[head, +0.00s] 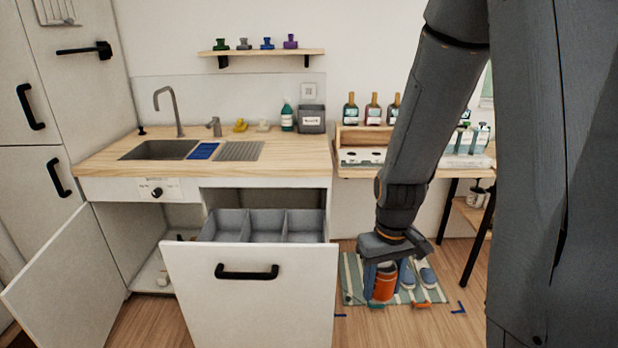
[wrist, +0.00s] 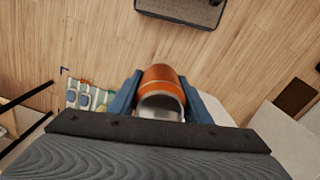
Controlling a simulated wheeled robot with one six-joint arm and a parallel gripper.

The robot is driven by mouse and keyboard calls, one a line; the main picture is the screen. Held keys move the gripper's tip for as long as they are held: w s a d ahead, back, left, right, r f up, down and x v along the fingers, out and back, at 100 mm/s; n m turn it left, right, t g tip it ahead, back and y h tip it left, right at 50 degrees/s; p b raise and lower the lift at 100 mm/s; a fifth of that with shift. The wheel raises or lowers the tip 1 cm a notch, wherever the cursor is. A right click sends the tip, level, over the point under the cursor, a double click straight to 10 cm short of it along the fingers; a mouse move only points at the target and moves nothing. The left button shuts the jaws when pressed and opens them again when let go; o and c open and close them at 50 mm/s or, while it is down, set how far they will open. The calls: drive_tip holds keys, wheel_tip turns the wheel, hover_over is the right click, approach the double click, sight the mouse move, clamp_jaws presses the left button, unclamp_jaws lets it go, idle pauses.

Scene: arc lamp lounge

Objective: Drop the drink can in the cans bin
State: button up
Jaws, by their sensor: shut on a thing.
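The drink can (head: 385,284) is orange with a silvery end. My gripper (head: 387,290) is shut on it, and the fingers hold it at its sides. In the head view the can appears in front of the striped mat, right of the open drawer. In the wrist view the can (wrist: 163,78) sits between the two blue fingers of my gripper (wrist: 160,92). The open drawer (head: 250,300) has three grey compartments (head: 266,226). No label shows on them, so I cannot tell which is the cans bin.
A striped mat (head: 350,283) with blue shoes (head: 426,275) lies on the wooden floor. A cabinet door (head: 65,275) stands open at left. The counter (head: 100,158) has a sink and a small grey labelled box (head: 311,120). A dark tray-like thing (wrist: 180,9) shows in the wrist view.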

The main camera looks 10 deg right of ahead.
sight(381, 265)
drive_tip(key=shift+n, duration=0.9)
drive_tip(key=r+p, duration=0.2)
drive_tip(key=w+r+p, duration=0.1)
drive_tip(key=r+p, duration=0.1)
drive_tip(key=r, duration=0.1)
drive_tip(key=shift+w+a, duration=0.15)
drive_tip(key=w+a+f+n+p, duration=0.1)
drive_tip(key=w+a+f+n, duration=0.2)
drive_tip(key=w+n, duration=0.4)
drive_tip(key=w+a+f+n+p, duration=0.2)
drive_tip(key=w+f+n, duration=0.3)
drive_tip(key=w, duration=0.8)
drive_tip(key=a+n, duration=0.1)
drive_tip(key=n, duration=0.2)
drive_tip(key=shift+w+a, duration=0.2)
drive_tip(key=shift+a, duration=0.2)
drive_tip(key=shift+w+f, duration=0.1)
drive_tip(key=shift+w, duration=0.15)
